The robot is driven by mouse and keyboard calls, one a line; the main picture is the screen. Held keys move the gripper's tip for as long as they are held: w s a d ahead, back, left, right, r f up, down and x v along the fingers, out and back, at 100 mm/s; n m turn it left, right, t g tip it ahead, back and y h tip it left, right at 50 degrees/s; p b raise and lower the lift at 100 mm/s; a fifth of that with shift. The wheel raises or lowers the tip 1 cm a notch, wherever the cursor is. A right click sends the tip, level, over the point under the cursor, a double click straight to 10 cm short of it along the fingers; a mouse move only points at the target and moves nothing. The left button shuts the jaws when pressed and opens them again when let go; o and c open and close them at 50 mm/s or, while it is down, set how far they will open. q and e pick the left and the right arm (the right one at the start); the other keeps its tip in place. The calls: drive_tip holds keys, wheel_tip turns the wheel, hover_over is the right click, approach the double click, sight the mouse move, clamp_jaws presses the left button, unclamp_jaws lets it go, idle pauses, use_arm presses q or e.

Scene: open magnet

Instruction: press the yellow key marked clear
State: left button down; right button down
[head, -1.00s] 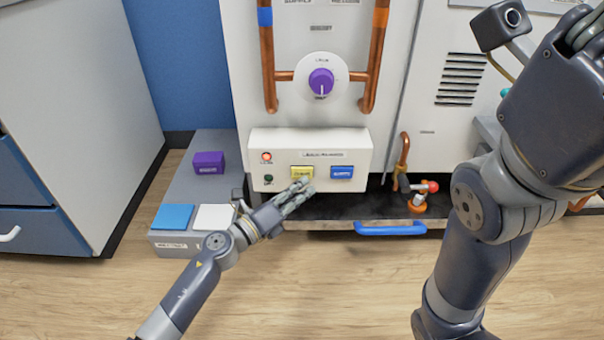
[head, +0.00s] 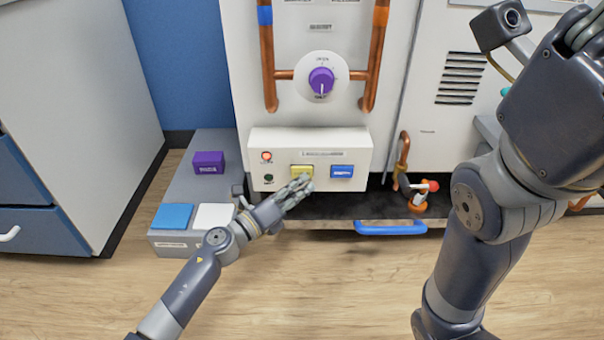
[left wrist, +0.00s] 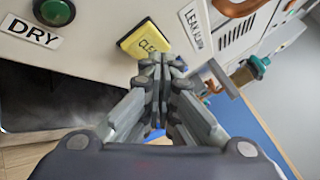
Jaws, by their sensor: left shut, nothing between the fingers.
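The yellow key (head: 301,169) sits on the front of the white alarm box, left of the blue key (head: 342,171). In the left wrist view the yellow key (left wrist: 143,40) shows its clear marking, partly hidden behind my fingers. My left gripper (head: 304,182) is shut and empty, with its fingertips at the key's lower edge. In the left wrist view my left gripper (left wrist: 160,62) points at the key; I cannot tell whether it touches. My right gripper (head: 582,28) is cut off at the top right, and its jaws cannot be made out.
A red lamp (head: 266,156) is lit above a dark green lamp (head: 268,178) on the box. Below is a dark tray with a blue handle (head: 390,229). A purple knob (head: 321,80) and copper pipes are above. A grey bench (head: 195,143) with colored blocks stands left.

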use_arm(q)
drive_tip(key=shift+w, duration=0.4)
idle(0.7)
drive_tip(key=shift+s, duration=0.1)
drive_tip(key=shift+s+p, duration=0.3)
drive_tip(key=shift+s, duration=0.45)
drive_tip(key=shift+s, duration=0.1)
drive_tip(key=shift+s+p, duration=1)
drive_tip(key=shift+s, duration=1.4)
